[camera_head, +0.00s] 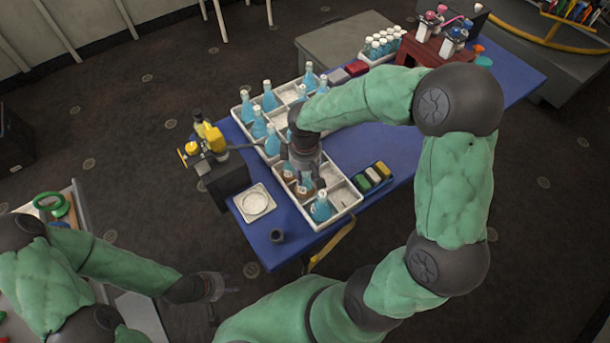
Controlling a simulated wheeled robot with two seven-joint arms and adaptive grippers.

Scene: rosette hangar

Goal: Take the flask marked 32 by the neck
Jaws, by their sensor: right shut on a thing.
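A white divided tray (340,212) on the blue table holds several flasks with blue liquid and pale necks. No number can be read on any flask at this size, so I cannot tell which is marked 32. My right gripper (305,170) points down over the near part of the tray and is shut on a flask (306,187), whose upper part it mostly hides. Another flask (288,171) stands close on its left, and a blue flask (320,208) stands nearer the front. My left gripper (222,288) hangs over the floor, away from the table; its fingers are unclear.
A yellow and black instrument (207,140) stands at the left edge.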

